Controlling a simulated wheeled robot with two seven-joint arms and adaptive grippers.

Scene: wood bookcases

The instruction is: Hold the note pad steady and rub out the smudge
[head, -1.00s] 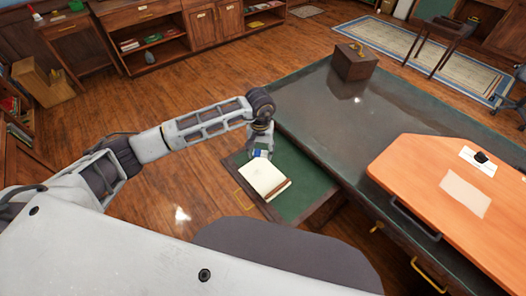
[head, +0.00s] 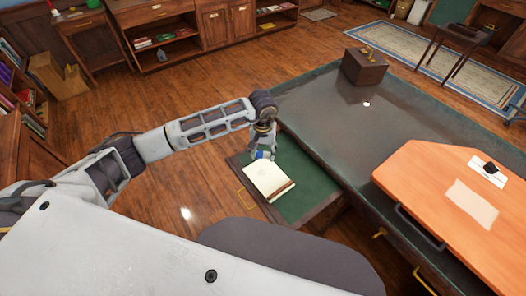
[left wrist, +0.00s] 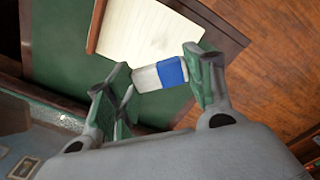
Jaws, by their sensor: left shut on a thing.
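The note pad (head: 267,180) lies on the green-topped pull-out board (head: 305,190) at the desk's side. It has cream pages and a brown strip along its near right edge. In the left wrist view the lined page (left wrist: 140,30) shows at the top. My left gripper (head: 263,152) is at the pad's far edge, shut on a blue and white eraser (left wrist: 160,75). The eraser sits between the two green-padded fingers, close to the pad's edge; I cannot tell whether it touches the page. I cannot make out a smudge. My right gripper is not in view.
The dark desk top (head: 330,115) is mostly clear, with a wooden box (head: 364,67) at its far end. An orange board (head: 420,190) on the right carries a paper sheet (head: 471,203) and a small dark object on a white card (head: 488,170). Bookcases line the back wall.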

